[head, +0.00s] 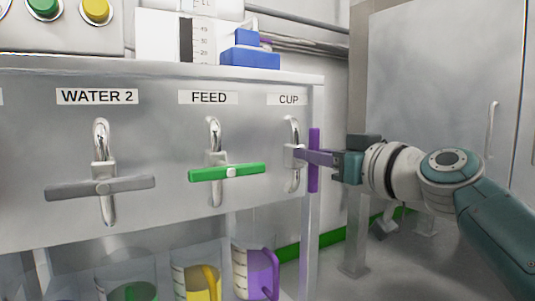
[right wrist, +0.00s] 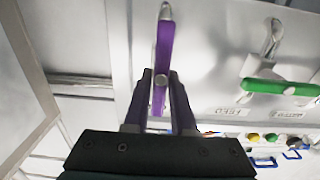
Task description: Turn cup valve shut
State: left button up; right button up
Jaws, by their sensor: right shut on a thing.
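The cup valve has a purple bar handle (head: 314,137) standing upright, in line with its silver pipe (head: 292,130), under the CUP label (head: 289,99). In the right wrist view the purple handle (right wrist: 165,45) runs up between the fingers, with a round pivot at its middle. My right gripper (head: 308,156) reaches in from the right, its fingers (right wrist: 160,78) shut on the handle. The fingers hide part of the handle and valve body in the head view. My left gripper is not in view.
The green feed valve handle (head: 242,172) and grey WATER 2 handle (head: 128,186) lie nearly level to the left. A purple jug (head: 263,276) and a yellow jug (head: 198,283) stand below the panel. A grey cabinet (head: 445,60) stands at the right.

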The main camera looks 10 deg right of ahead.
grip_shut()
jog(key=m, duration=0.3)
jog(key=shift+d+m, duration=0.15)
jog(key=shift+m, duration=0.25)
jog(key=m, duration=0.2)
jog(key=m+p, duration=0.1)
jog(key=m, duration=0.2)
jog(key=shift+w+d+f+m, duration=0.1)
jog(key=shift+d+f+m, duration=0.1)
jog(key=shift+m, duration=0.1)
jog(key=shift+d+f+m+p, duration=0.15)
jog(key=shift+m+p, duration=0.35)
jog(key=shift+m, duration=1.65)
jog(key=shift+f+m+p, duration=0.2)
jog(key=shift+m+p, duration=0.25)
jog(key=shift+m, duration=1.7)
